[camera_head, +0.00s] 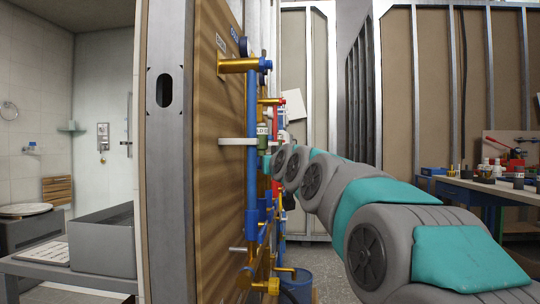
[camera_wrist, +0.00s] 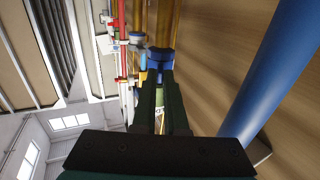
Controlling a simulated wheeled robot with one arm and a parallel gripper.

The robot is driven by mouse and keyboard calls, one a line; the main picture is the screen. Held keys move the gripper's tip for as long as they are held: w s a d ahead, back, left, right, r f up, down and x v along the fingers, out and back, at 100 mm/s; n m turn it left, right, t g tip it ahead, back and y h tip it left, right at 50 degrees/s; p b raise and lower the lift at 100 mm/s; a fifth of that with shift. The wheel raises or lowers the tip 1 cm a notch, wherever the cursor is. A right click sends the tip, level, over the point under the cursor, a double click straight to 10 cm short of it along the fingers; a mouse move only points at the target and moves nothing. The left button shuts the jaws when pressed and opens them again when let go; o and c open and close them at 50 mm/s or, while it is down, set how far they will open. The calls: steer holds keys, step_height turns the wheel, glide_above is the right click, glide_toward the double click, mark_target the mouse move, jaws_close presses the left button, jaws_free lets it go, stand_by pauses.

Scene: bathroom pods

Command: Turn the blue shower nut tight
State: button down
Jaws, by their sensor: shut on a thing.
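The blue nut (camera_wrist: 160,57) shows in the wrist view at the tips of my gripper (camera_wrist: 160,78). It sits at the end of a brass-coloured pipe along the wooden panel. My two dark fingers lie either side of the nut and are shut on it. How deep the nut sits between them is hard to see. In the head view my arm reaches to the pipework on the panel's right face. There my gripper and the held nut are mostly hidden by my arm and the pipes.
A thick blue vertical pipe (camera_head: 252,150) runs down the wooden panel (camera_head: 205,190), close to my gripper; it also crosses the right of the wrist view (camera_wrist: 275,70). Red and brass fittings (camera_wrist: 122,62) stand beyond the nut. A blue bucket (camera_head: 297,284) stands below. A workbench (camera_head: 470,188) is at right.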

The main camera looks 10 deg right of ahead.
steer(key=shift+a+h, duration=0.15)
steer(key=shift+h, duration=0.15)
stand_by(0.4)
steer(key=c, duration=1)
jaws_free()
steer(key=shift+o, duration=0.2)
steer(key=shift+s, duration=0.15)
steer(key=s, duration=0.7)
steer(key=shift+s+d, duration=0.2)
steer(key=shift+s, duration=0.05)
